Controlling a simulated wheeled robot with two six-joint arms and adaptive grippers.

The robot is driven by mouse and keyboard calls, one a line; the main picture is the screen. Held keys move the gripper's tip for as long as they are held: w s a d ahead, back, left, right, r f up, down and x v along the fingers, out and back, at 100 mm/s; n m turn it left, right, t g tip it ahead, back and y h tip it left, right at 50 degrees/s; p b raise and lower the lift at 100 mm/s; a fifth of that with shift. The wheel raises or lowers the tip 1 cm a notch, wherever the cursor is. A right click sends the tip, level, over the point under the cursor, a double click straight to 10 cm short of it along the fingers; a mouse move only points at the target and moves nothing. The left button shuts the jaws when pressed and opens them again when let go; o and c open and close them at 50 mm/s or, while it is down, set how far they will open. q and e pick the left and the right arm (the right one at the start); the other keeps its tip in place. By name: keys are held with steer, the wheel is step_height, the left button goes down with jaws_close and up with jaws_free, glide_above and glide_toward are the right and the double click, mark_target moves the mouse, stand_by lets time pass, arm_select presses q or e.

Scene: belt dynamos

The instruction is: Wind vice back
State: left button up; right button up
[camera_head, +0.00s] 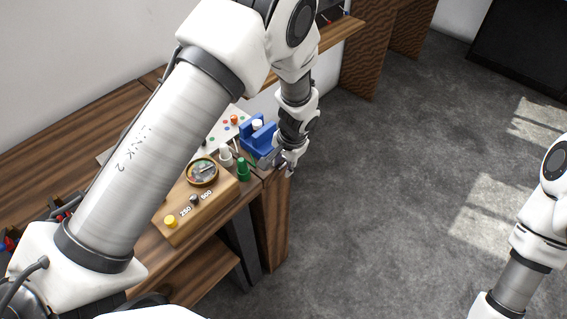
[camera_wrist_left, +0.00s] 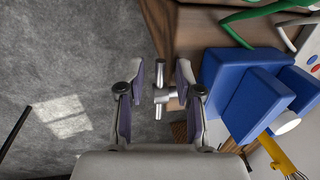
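The blue vice (camera_head: 258,138) stands at the table's far right corner in the head view. In the left wrist view the vice's blue jaws (camera_wrist_left: 236,85) fill the right side. A metal screw handle with a crossbar (camera_wrist_left: 160,96) sticks out from the vice over the table edge. My left gripper (camera_head: 291,160) is beside the vice, past the table edge. In the wrist view its fingers (camera_wrist_left: 157,78) are spread apart, with the handle in the gap between them. A clear gap shows on the handle's left; the right finger is close to it. My right gripper is out of view.
A wooden board with a round gauge (camera_head: 202,171) and a yellow knob (camera_head: 170,221) lies on the table (camera_head: 150,250). The floor (camera_head: 390,200) right of the table is clear.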

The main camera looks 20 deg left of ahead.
arm_select(q)
step_height(320, 180, up, 12)
steer(key=d, duration=0.2)
steer(key=shift+s+f, duration=0.15)
steer(key=shift+s, duration=0.15)
steer(key=shift+d, duration=0.1)
